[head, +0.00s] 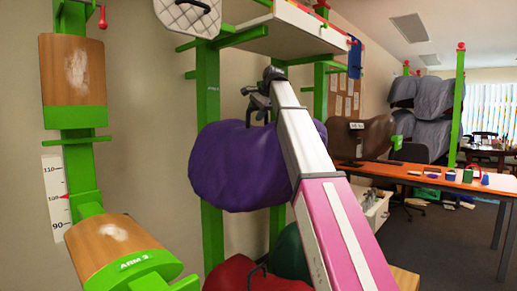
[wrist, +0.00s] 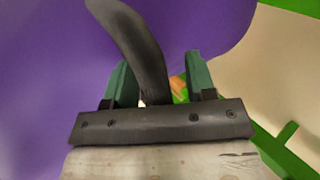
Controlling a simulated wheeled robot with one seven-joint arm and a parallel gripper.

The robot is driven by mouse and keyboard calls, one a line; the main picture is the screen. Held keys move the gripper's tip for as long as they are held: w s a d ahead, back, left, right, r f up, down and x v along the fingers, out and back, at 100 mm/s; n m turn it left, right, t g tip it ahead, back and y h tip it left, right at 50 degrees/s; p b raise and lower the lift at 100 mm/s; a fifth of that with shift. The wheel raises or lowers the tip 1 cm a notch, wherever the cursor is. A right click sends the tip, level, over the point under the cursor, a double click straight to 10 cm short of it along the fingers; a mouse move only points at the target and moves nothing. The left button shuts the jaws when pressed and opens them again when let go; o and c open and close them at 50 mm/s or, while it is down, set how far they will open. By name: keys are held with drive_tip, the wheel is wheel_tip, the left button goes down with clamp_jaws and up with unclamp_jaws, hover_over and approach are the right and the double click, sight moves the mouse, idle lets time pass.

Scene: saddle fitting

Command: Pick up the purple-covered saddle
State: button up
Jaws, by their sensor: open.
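The purple-covered saddle (head: 238,165) hangs on a green rack in the middle of the head view, partly hidden by my arm. Its purple cover (wrist: 50,60) fills much of the wrist view. A dark curved handle (wrist: 135,35) stands out from the cover; its lower end shows between the two green fingers of my gripper (wrist: 158,64). The fingers are apart, and I cannot tell whether they touch the handle. In the head view my gripper (head: 259,103) is at the top of the purple saddle.
A red-covered saddle (head: 232,272) and a dark green one (head: 288,252) are below. A white shelf (head: 285,35) is above. A brown saddle (head: 365,138) is behind my arm. An orange-topped table (head: 430,177) stands right. A green post with wooden pads (head: 75,75) is at left.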

clamp_jaws()
idle(1.3)
